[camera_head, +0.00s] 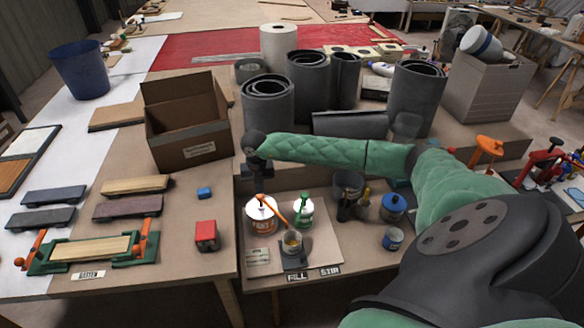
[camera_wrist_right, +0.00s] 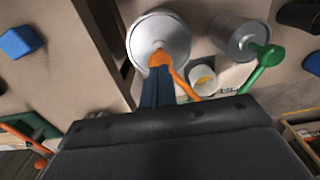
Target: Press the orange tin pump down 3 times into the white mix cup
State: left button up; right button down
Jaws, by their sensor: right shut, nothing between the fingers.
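The orange pump tin (camera_head: 262,220) stands on a pale board, its orange pump head and spout reaching right. It also shows in the right wrist view (camera_wrist_right: 146,38). The mix cup (camera_head: 292,243) stands on a small dark pad below the spout end. In the right wrist view the cup (camera_wrist_right: 195,72) is white with something yellow inside. My right gripper (camera_head: 257,180) is shut and empty, pointing down over the orange pump head. In the right wrist view its fingertips (camera_wrist_right: 158,70) overlap the pump head's near edge; I cannot tell if they touch. My left gripper is out of view.
A green pump tin (camera_head: 304,214) stands close right of the orange one. Blue-lidded cans (camera_head: 393,207) stand further right. An open cardboard box (camera_head: 190,150) is at the left behind, with a red block (camera_head: 206,236) in front. Grey rolls stand at the back.

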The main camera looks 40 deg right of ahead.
jog(key=shift+f, duration=0.25)
jog(key=shift+f+b, duration=0.65)
jog(key=shift+f, duration=0.4)
jog(key=shift+f+b, duration=0.15)
jog(key=shift+b, duration=0.2)
jog(key=shift+s, duration=0.1)
jog(key=shift+r+p, duration=0.6)
jog(key=shift+r, duration=0.85)
jog(key=shift+r, duration=0.1)
